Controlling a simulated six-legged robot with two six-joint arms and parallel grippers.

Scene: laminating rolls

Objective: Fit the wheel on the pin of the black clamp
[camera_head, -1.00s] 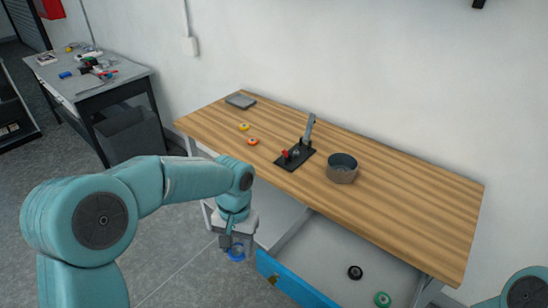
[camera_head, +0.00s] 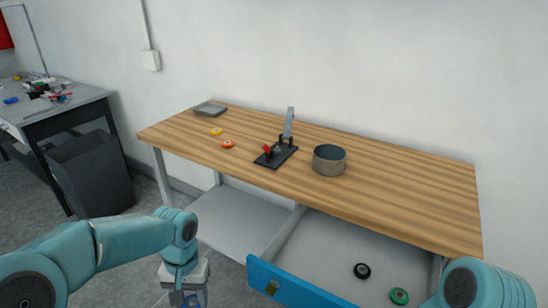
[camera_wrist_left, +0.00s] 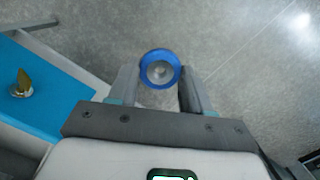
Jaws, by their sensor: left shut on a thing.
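The black clamp (camera_head: 277,156) stands on the wooden table, with a black base, a red part and a grey lever standing up. Its pin is too small to make out for certain. My left gripper (camera_wrist_left: 158,80) is shut on a blue wheel (camera_wrist_left: 172,58), a ring with a pale centre, held between the fingertips over the grey floor. In the head view the left gripper (camera_head: 190,294) is at the bottom edge, below and in front of the table and well apart from the clamp. My right gripper is out of view.
A grey round bowl (camera_head: 329,161) stands right of the clamp. A yellow wheel (camera_head: 216,132), an orange wheel (camera_head: 228,144) and a grey tray (camera_head: 210,109) lie to its left. The open drawer with blue front (camera_head: 310,291) holds a black wheel (camera_head: 362,270) and a green wheel (camera_head: 399,296).

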